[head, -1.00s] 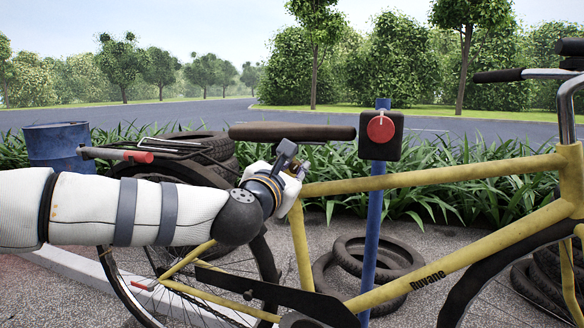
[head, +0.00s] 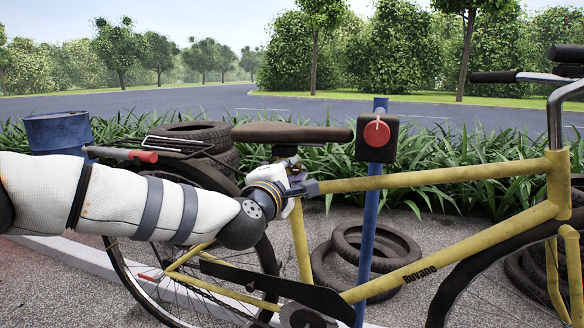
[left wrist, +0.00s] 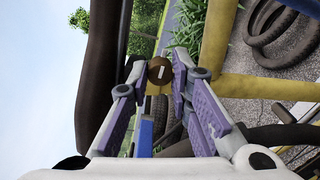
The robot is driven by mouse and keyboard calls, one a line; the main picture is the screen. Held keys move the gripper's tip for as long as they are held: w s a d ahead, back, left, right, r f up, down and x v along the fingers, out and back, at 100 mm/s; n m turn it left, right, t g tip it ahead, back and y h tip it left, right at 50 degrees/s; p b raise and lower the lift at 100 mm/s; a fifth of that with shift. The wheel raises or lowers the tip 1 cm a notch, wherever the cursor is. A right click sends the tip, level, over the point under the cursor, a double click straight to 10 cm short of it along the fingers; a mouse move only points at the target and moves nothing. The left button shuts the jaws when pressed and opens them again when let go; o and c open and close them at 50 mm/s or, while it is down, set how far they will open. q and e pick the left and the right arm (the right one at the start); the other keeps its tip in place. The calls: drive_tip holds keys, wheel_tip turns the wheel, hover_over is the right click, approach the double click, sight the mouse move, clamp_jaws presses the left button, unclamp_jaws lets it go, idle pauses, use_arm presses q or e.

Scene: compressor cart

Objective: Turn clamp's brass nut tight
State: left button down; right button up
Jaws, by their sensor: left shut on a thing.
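The brass nut (left wrist: 160,70) is a round brown piece with a white mark, seen end-on between my fingertips in the left wrist view. My left gripper (head: 306,183) is at the top of the bicycle's seat tube, just below the saddle (head: 293,133). In the left wrist view its two purple-padded fingers (left wrist: 159,72) are shut on the nut, one on each side. In the head view the gripper hides the nut and the clamp. My right gripper is not in view.
The yellow bicycle frame (head: 430,175) runs right from my gripper. A blue post (head: 367,230) with a black box and red knob (head: 376,131) stands close to its right. Loose tyres (head: 345,250) lie behind. A blue barrel (head: 57,133) stands at the far left.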

use_arm(q)
drive_tip(key=shift+m, duration=0.7)
drive_tip(key=c, duration=1.5)
unclamp_jaws()
drive_tip(key=shift+a, duration=0.1)
drive_tip(key=shift+o, duration=0.2)
